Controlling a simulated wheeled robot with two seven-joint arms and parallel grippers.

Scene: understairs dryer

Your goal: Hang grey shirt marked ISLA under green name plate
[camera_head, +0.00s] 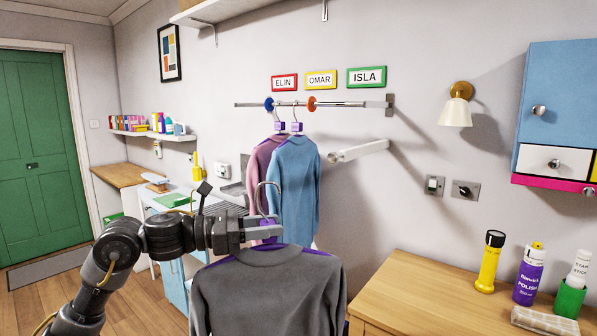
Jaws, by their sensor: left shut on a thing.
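A grey shirt (268,292) on a hanger with a metal hook (266,190) is in the lower middle, cut off by the bottom edge. No name is readable on it. My left gripper (268,231) is shut on the hanger's purple neck, just above the collar. The green name plate (367,77) reading ISLA is on the wall, right of the yellow OMAR plate (321,79) and red ELIN plate (284,82). Below them runs a metal rail (350,104) with a blue disc (269,104) and an orange disc (312,104). The rail right of the orange disc is bare. My right gripper is not in view.
A pink shirt (264,160) and a blue shirt (294,185) hang between the discs. A white bar (360,151) juts from the wall below the rail. A wooden counter (410,295) with bottles stands lower right; a blue cabinet (555,95) is above it.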

